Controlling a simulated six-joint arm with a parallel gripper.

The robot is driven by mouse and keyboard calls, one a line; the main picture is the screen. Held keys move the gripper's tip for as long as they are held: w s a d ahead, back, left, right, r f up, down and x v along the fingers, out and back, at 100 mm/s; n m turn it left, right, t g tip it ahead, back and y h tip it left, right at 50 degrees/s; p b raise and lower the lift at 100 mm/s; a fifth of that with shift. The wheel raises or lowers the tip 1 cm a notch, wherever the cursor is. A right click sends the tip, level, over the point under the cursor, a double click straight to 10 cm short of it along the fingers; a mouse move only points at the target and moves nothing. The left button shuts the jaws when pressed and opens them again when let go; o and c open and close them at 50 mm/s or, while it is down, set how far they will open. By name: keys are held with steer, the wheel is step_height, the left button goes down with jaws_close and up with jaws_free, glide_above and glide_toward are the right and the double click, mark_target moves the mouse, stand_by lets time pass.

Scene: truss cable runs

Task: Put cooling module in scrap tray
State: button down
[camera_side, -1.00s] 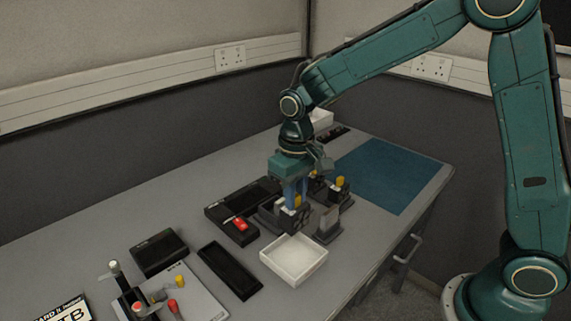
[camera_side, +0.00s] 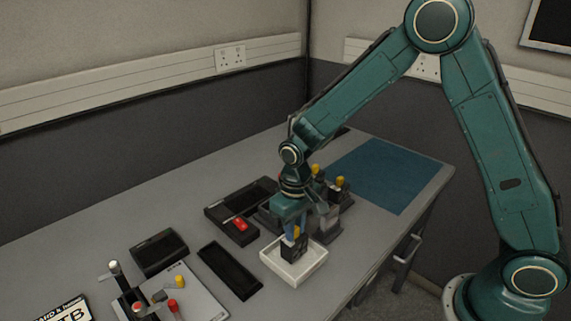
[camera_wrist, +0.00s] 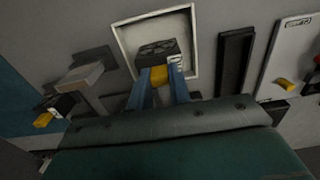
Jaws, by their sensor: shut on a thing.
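My gripper (camera_side: 296,232) is shut on the cooling module (camera_side: 294,249), a dark block with a yellow grip. The wrist view shows the module's finned dark face (camera_wrist: 158,50) and the yellow grip between my two blue fingers. The module is upright within the outline of the square white tray (camera_side: 312,268), which fits the scrap tray. The tray's rim also shows in the wrist view (camera_wrist: 193,45). I cannot tell if the module touches the tray floor or hangs just above it.
Dark fixtures with yellow-gripped modules (camera_side: 340,187) stand behind the tray. A long black tray (camera_side: 229,270) lies left of it, and a black unit with a red handle (camera_side: 240,224) lies behind that. A blue mat (camera_side: 385,175) lies clear at right.

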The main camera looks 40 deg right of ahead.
steer(key=shift+f, duration=0.55)
steer(key=shift+f, duration=0.3)
steer(key=c, duration=1.3)
jaws_free()
steer(key=shift+r, duration=0.15)
step_height(320, 180, up, 11)
steer(key=shift+f, duration=0.1)
steer(key=shift+r, duration=0.8)
